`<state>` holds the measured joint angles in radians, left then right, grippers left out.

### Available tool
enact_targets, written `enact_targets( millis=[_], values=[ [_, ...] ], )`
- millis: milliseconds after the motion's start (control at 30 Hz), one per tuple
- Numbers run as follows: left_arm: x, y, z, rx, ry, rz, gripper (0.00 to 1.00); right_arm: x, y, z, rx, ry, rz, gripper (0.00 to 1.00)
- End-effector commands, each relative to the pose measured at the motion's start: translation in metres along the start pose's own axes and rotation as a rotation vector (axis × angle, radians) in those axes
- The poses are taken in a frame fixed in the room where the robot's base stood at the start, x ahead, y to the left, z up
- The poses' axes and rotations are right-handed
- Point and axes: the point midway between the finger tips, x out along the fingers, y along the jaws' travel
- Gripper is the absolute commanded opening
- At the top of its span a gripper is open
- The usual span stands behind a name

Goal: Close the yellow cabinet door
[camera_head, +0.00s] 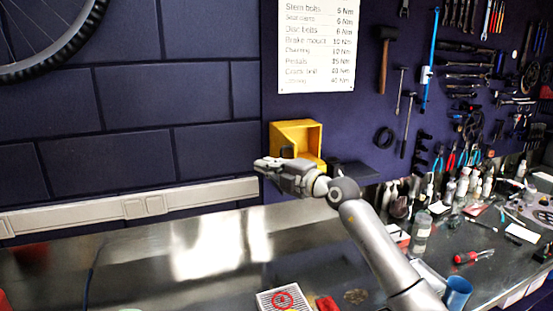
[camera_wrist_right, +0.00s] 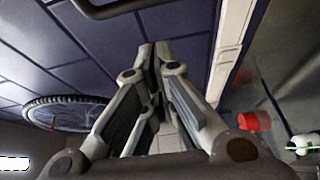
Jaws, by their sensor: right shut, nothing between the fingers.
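The small yellow cabinet (camera_head: 312,132) is mounted on the dark blue wall at the middle of the head view. Part of its yellow interior shows, with a dark shape low inside at the left. I cannot tell clearly which panel is its door. My right gripper (camera_head: 262,166) is in front of and below the cabinet's left part, pointing left, and hides its lower edge. Whether it touches the cabinet cannot be told. In the right wrist view the two fingers of this gripper (camera_wrist_right: 154,48) meet at the tips, with nothing held. My left gripper is not in view.
A metal bench (camera_head: 150,265) runs below, mostly clear at the left. A white box with a red ring (camera_head: 283,299) and a blue cup (camera_head: 457,293) stand near the front. Tools hang on the right wall. A bike wheel (camera_wrist_right: 65,112) shows in the wrist view.

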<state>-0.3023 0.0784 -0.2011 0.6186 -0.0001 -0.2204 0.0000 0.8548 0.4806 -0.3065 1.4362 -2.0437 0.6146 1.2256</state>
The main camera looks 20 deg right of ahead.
Motion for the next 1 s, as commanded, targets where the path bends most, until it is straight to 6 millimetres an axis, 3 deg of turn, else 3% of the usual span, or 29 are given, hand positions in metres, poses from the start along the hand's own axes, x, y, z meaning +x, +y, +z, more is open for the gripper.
enact_targets(
  millis=[233,1000],
  values=[
    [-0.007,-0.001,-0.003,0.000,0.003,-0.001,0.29,-0.008,0.000,0.021,0.001,0.000,-0.001,0.00],
    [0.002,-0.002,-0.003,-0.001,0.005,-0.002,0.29,-0.016,-0.002,0.031,0.001,0.037,-0.001,0.00]
  ],
)
